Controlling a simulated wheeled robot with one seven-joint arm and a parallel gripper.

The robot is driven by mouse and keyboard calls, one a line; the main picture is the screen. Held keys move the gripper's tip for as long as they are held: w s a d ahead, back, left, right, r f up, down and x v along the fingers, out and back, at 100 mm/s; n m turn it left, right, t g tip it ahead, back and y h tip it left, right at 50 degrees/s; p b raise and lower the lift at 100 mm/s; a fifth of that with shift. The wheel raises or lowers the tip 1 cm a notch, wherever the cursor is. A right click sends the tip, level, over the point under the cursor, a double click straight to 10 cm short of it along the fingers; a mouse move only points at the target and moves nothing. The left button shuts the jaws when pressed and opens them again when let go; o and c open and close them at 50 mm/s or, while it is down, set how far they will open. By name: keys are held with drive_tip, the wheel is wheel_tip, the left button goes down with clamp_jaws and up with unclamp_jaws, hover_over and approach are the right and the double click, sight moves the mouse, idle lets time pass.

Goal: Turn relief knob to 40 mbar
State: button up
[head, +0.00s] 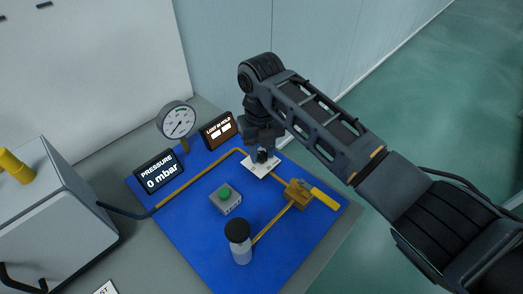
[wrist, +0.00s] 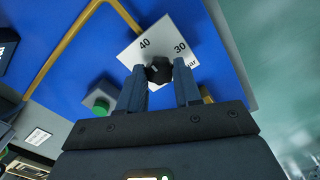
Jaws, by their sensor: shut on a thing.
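The relief knob (wrist: 158,70) is a small black knob on a white dial plate (wrist: 136,50) marked 40 and 30 in the wrist view. My gripper (wrist: 160,85) is at the knob, with one finger on each side, shut on it. The rest of the plate's markings are partly hidden by the fingers. In the head view my gripper (head: 262,150) comes down from above onto the white plate (head: 256,169), and the knob is mostly hidden beneath it. The pressure display (head: 160,173) reads 0 mbar. The round gauge (head: 178,121) stands behind it.
A green button box (head: 226,199), a black-capped bottle (head: 239,242) and a brass valve with yellow lever (head: 312,194) stand on the blue panel (head: 190,215). A brass pipe (head: 195,178) crosses it. A second display (head: 219,131) stands behind. A grey box (head: 55,215) is at left.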

sight(262, 155)
idle(0.4)
drive_tip(key=o, duration=1)
drive_tip(key=shift+o, duration=0.2)
drive_tip(key=shift+r+b, duration=0.55)
drive_tip(key=shift+r, duration=3.35)
drive_tip(key=shift+s, duration=0.1)
